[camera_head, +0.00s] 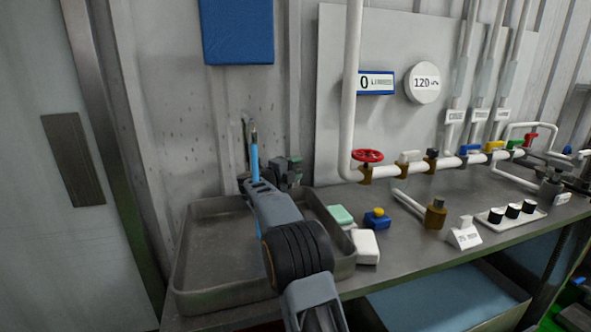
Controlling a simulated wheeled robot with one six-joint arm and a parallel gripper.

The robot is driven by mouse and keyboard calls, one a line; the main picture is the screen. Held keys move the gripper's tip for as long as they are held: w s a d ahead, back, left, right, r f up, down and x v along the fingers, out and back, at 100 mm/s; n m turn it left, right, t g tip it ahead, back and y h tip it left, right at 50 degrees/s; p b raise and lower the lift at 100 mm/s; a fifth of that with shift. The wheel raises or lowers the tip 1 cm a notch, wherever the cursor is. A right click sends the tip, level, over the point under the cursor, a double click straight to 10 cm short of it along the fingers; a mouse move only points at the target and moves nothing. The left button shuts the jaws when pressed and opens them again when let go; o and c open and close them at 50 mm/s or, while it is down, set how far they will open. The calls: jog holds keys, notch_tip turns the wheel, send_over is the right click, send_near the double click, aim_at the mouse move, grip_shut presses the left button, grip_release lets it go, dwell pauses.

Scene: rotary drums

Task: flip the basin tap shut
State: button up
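The grey metal basin (190,262) stands at the left end of the bench. At the wall behind it is a thin upright blue part (254,150) with a darker tip, which looks like the tap's lever. The tap's body and spout are hidden behind my arm. My arm reaches over the basin from the front. My gripper (284,170) is at the back of the basin, close to the right of the blue part. I cannot tell whether it touches the tap, and its fingers are too small and partly hidden to tell open from shut.
Right of the basin lie a green-and-white sponge (341,214), a white block (366,246) and a blue box with a yellow knob (377,219). White pipes with a red handwheel (367,155) and several coloured valves run along the wall. A metal door (60,180) is at left.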

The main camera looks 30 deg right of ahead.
jog(key=v, duration=1.3)
jog(key=shift+a, duration=0.4)
jog(key=shift+s, duration=0.1)
jog(key=shift+c, duration=0.3)
